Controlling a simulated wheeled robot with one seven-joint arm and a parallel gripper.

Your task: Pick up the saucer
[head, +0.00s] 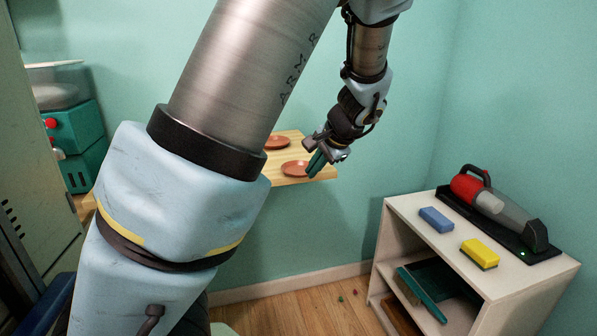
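Two reddish-brown saucers lie on a light wooden shelf board (322,174) against the teal wall. The nearer saucer (293,169) is close to the board's right end. The farther saucer (277,142) is behind it, partly covered at its left by my arm. My gripper (316,164) points down at the right edge of the nearer saucer in the picture. Its green fingertips overlap that edge, and I cannot tell whether they touch it. The fingers show nearly side-on, so their opening is unclear. My arm hides much of the board.
A white shelf unit (395,215) stands at the right, with a blue sponge (436,219), a yellow sponge (479,253) and a red-grey handheld vacuum (497,205) on top. The wall is close behind the board.

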